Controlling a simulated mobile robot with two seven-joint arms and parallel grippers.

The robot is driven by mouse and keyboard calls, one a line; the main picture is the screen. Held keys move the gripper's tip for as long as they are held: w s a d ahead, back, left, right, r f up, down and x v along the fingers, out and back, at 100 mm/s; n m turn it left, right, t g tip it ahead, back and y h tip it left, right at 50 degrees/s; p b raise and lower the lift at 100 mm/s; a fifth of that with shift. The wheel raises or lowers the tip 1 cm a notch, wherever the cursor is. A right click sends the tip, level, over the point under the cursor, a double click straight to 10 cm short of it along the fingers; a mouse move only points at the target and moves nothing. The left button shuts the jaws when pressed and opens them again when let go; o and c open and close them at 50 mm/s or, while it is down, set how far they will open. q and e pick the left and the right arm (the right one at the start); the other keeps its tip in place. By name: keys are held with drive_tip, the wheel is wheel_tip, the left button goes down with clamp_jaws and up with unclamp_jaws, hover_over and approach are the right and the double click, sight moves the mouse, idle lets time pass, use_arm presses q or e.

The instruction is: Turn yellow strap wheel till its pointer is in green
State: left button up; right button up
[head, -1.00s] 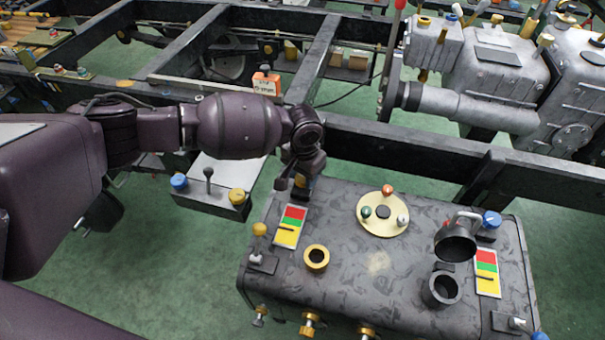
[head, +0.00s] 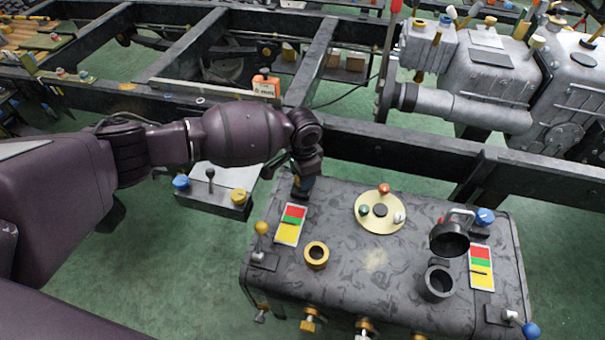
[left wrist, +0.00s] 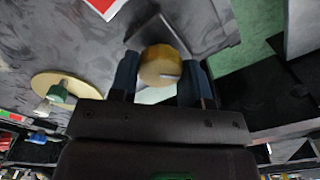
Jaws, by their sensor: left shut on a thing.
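The yellow strap wheel (left wrist: 163,66) shows in the left wrist view between the two dark fingers of my left gripper (left wrist: 161,80), which is shut on it. In the head view my left gripper (head: 303,186) reaches down at the back left corner of the dark tank, and its wrist hides most of the wheel. The gauge (head: 290,225) just in front of it has red, green and yellow bands, red at the far end. I cannot make out its pointer clearly; no dark line shows in the yellow band. My right gripper is not in view.
The tank (head: 375,262) also carries a round plate (head: 371,222) with coloured balls, a yellow ring (head: 316,256), an open black-lidded filler (head: 440,283), a blue knob (head: 484,216) and a second gauge (head: 481,270). A box with blue and yellow knobs (head: 212,192) stands left. Chassis rails run behind.

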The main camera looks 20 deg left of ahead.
use_arm(q)
drive_tip(key=shift+f, duration=0.1)
drive_tip(key=o, duration=0.9)
drive_tip(key=shift+r, duration=0.6)
wheel_tip(320, 180, up, 10)
drive_tip(key=p, duration=0.3)
drive_tip(key=shift+f, duration=0.15)
